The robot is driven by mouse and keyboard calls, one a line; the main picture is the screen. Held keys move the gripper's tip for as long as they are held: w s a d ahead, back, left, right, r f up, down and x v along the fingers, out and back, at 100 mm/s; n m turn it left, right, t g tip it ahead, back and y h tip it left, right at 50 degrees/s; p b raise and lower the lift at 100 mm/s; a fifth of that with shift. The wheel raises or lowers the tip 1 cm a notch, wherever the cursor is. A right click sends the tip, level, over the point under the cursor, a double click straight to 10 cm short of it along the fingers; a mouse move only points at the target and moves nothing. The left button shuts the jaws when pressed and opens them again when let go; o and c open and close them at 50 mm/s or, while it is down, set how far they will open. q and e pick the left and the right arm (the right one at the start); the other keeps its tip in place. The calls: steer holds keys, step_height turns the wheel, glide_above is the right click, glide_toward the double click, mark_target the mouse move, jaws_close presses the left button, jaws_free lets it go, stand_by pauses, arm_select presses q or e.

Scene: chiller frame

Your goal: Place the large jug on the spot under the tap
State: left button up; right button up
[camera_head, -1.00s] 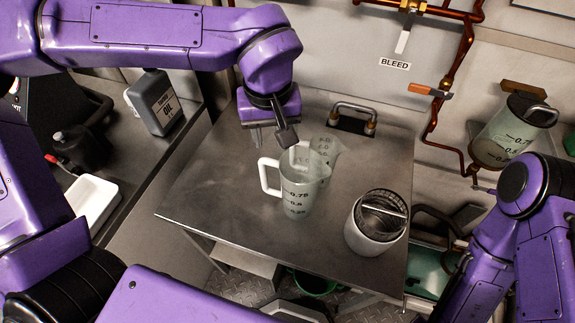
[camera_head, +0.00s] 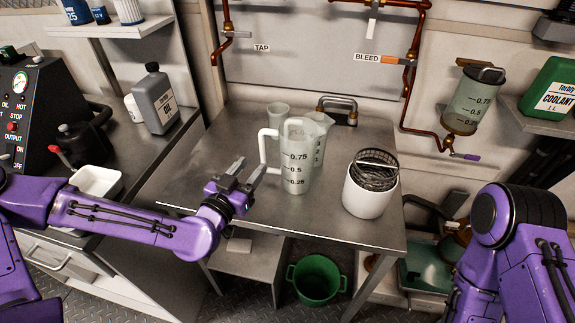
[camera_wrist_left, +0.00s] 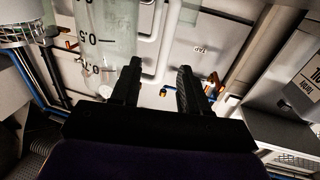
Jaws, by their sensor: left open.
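The large jug (camera_head: 297,172), translucent with marks up to 0.75, stands upright on the steel table (camera_head: 215,150), its handle toward the left. In the left wrist view the jug (camera_wrist_left: 105,35) appears upside down, its handle (camera_wrist_left: 162,35) beyond the fingers. My left gripper (camera_head: 242,178) is open and empty, just left of the handle; in the wrist view its fingers (camera_wrist_left: 156,80) stand apart. The tap (camera_head: 228,35) is a copper pipe on the back wall, left of the TAP label (camera_head: 262,48). I cannot make out a marked spot under it. My right gripper is out of view.
A grey oil bottle (camera_head: 154,98) stands on the left counter. The table's left part is clear.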

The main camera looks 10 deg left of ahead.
mark_target(261, 151)
arm_select(q)
steer(key=x, duration=0.2)
steer(key=p+x, duration=0.1)
steer(key=x, duration=0.5)
steer(key=shift+a+p, duration=0.4)
steer(key=shift+w, duration=0.2)
steer(key=shift+s, duration=0.1)
steer(key=c, duration=0.5)
jaws_close()
